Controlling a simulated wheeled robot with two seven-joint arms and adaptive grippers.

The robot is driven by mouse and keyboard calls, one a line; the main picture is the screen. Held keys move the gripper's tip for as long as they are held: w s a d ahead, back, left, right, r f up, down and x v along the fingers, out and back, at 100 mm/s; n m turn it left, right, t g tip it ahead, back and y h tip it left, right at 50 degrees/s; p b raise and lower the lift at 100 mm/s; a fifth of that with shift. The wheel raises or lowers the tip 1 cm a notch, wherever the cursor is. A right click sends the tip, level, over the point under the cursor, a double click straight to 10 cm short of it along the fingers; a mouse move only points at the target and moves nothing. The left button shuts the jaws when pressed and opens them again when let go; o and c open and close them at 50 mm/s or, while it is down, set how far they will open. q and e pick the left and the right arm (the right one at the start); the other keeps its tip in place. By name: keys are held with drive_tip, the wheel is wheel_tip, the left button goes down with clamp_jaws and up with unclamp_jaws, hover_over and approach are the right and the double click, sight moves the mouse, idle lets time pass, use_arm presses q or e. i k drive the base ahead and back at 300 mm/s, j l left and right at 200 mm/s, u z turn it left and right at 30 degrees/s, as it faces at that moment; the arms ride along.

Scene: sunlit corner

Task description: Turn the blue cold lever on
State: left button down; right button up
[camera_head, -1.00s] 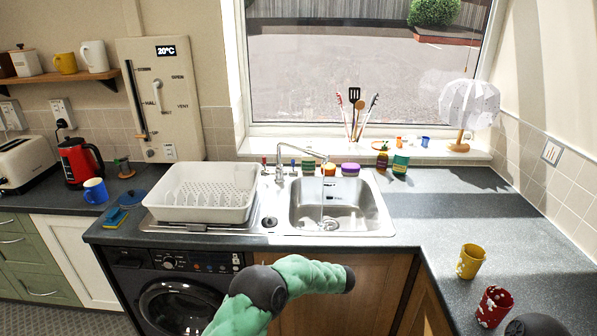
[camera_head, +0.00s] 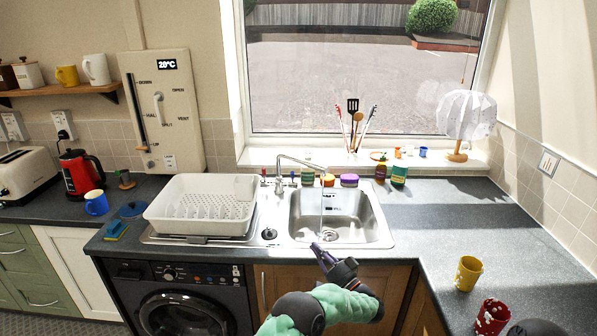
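The tap (camera_head: 300,161) stands behind the sink with its spout over the basin. The blue cold lever (camera_head: 292,177) is a small upright piece at the right of the tap's base, and a red lever (camera_head: 263,175) is at the left. A thin pale vertical streak, like running water, shows below the spout. My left gripper (camera_head: 319,249) is at the sink's front edge, pointing up and left, well short of the blue lever. Its fingers are small and dark, and their opening is unclear.
The sink (camera_head: 378,222) has a white dish rack (camera_head: 160,214) at its left. Jars (camera_head: 349,180) and bottles stand behind it, close to the blue lever's right. A yellow mug (camera_head: 468,274) and a red mug (camera_head: 492,317) stand on the right counter, otherwise largely clear.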

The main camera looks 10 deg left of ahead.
sight(292, 184)
drive_tip(key=i+j+z, duration=0.1)
drive_tip(key=i+j, duration=0.45)
drive_tip(key=i, duration=0.2)
drive_tip(key=i+u, duration=0.1)
drive_tip(key=i, duration=0.55)
